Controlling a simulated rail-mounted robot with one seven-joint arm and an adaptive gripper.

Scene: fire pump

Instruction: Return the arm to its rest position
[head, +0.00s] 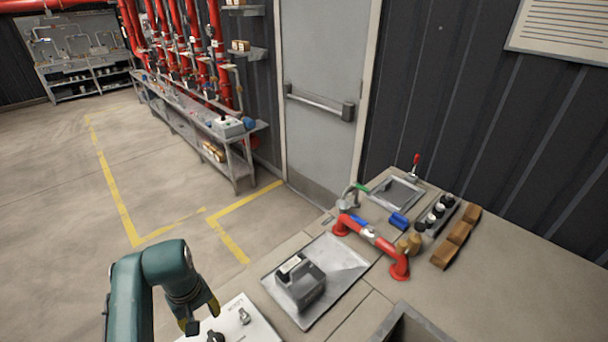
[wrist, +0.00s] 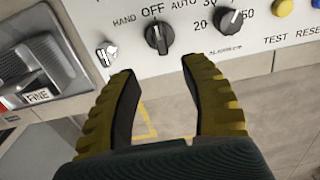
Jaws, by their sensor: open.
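My gripper (wrist: 160,85) is open and empty in the wrist view, its two yellow fingers spread with dark inner pads. Its tips are in front of a white control panel (wrist: 190,62); I cannot tell if they touch it. A black selector knob (wrist: 158,38) marked HAND, OFF, AUTO appears between and beyond the fingertips. A second dark knob (wrist: 229,21) with number marks is to its right. In the head view my gripper (head: 203,312) hangs down at the left edge of the white panel (head: 250,318), at the end of my green arm.
Right of the panel, a grey device (head: 300,284) sits on a metal plate. Beyond it are a red pipe (head: 372,242) with a brass fitting (head: 408,243) and brown blocks (head: 456,238). A long bench (head: 190,115) stands at the wall. The floor left of the arm is clear.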

